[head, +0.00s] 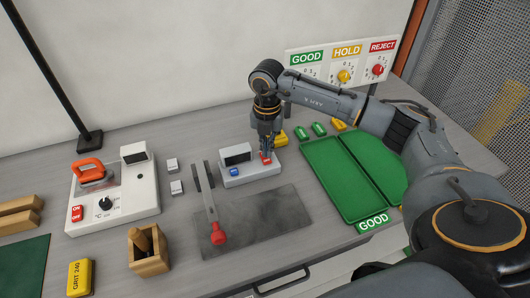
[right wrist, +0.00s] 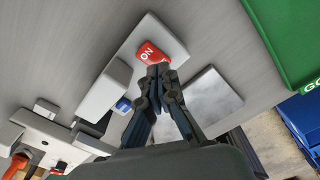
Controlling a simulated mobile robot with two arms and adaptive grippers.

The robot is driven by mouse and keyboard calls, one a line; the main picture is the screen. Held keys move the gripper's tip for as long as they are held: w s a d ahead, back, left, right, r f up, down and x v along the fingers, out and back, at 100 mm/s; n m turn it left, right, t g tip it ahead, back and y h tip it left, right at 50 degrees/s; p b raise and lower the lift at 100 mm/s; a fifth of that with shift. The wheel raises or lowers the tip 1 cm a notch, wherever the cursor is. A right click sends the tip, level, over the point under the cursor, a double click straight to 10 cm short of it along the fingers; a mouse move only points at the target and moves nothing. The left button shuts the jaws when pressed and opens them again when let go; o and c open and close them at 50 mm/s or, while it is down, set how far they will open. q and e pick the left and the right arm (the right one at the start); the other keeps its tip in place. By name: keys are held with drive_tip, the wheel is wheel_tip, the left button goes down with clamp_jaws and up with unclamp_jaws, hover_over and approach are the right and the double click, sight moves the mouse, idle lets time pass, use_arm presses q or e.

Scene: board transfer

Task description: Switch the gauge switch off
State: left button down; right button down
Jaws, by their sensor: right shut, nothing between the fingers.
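The gauge (head: 250,174) is a small light grey box with a dark display and a blue button (head: 234,171). Its red switch (head: 266,157) is at its right end; in the right wrist view the switch (right wrist: 147,50) shows the word ON. My right gripper (head: 266,146) points down over the switch. In the right wrist view its closed fingertips (right wrist: 158,70) are at the switch's near edge, with nothing between them. I cannot tell whether they touch it. My left gripper is not in view.
A red-knobbed lever (head: 218,236) and a dark plate (head: 265,225) lie in front of the gauge. A green tray (head: 338,180) is to the right. A white heater station (head: 140,193) with its own red switch stands left. Yellow blocks sit behind the gauge.

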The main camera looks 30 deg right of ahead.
sight(267, 160)
drive_tip(key=shift+r+p, duration=1.35)
drive_tip(key=shift+r, duration=1.05)
